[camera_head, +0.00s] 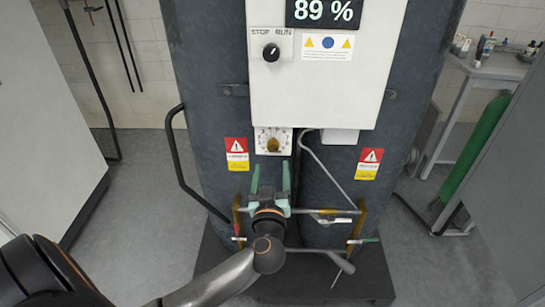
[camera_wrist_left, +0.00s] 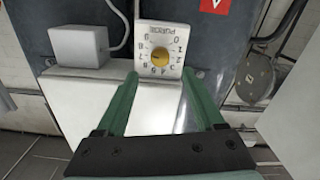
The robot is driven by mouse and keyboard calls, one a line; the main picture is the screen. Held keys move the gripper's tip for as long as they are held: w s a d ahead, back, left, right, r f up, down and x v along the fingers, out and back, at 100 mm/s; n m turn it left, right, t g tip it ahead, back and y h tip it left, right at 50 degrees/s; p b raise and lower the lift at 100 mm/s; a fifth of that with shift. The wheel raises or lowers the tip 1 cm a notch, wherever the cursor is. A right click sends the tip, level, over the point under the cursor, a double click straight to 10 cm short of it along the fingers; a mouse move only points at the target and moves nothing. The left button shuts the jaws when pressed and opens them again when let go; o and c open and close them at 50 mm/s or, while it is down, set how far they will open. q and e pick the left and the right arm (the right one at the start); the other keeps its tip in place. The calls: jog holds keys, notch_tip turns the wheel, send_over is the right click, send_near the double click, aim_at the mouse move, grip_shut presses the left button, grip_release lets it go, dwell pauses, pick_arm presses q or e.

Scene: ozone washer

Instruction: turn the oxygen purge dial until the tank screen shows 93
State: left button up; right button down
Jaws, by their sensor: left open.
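The tank screen (camera_head: 324,12) reads 89 % at the top of the white control box. The purge dial is a yellow knob (camera_head: 272,144) on a small white numbered plate below the box. In the left wrist view the yellow knob (camera_wrist_left: 159,57) sits on its plate, marked PURGE, just beyond the fingertips. My left gripper (camera_head: 271,168) is open, with green fingers pointing up at the dial from just below. It also shows in the left wrist view (camera_wrist_left: 158,88), with nothing between the fingers. My right gripper is not in view.
A black STOP/RUN switch (camera_head: 271,52) is on the control box above. Pipes and brass fittings (camera_head: 357,222) run low across the tanks. A curved black handle (camera_head: 178,165) is at the left. A green cylinder (camera_head: 477,146) and a side table (camera_head: 490,72) stand at the right.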

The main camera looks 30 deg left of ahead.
pick_arm(q)
jog(key=v, duration=0.4)
jog(key=shift+s+d, duration=0.15)
jog(key=shift+s, duration=0.15)
jog(key=s+d+f+m+t+h, duration=0.2)
jog(key=d+m+h, duration=0.2)
jog(key=d+h, duration=0.2)
jog(key=s+d+f+m+t+h, duration=0.1)
jog(key=d+f+m+t+h, duration=0.15)
jog(key=d+m+h, duration=0.3)
jog(key=s+f+g, duration=0.5)
jog(key=s+f, duration=0.1)
jog(key=f, duration=0.4)
jog(key=s+f+g, duration=0.5)
jog(key=s+f, duration=0.2)
jog(key=f, duration=0.4)
jog(key=shift+a+m+g, duration=0.35)
jog(key=shift+a+m, duration=0.05)
jog(key=shift+m, duration=0.05)
jog(key=shift+f, duration=0.1)
dwell(3.5)
